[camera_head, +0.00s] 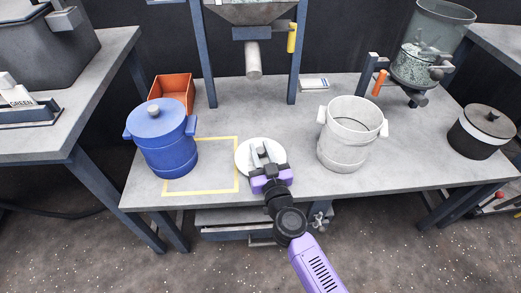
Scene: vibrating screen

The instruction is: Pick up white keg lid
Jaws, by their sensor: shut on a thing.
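The white keg lid (245,153) is a round white disc near the middle of the grey table, beside the right edge of the yellow-taped square. My gripper (263,152) is over the lid from the front and is shut on it, most likely at its knob, which the fingers hide. I cannot tell whether the lid touches the table or is slightly raised. The white keg (345,152) stands open and upright to the right of the lid, with a handle on each side.
A blue lidded keg (165,150) stands left, partly over the yellow square (205,190). An orange bin (173,88) is behind it. A frame with a hanging spout (253,60) stands at the back. A black-and-white pot (482,132) and a clear vessel (418,65) are at right.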

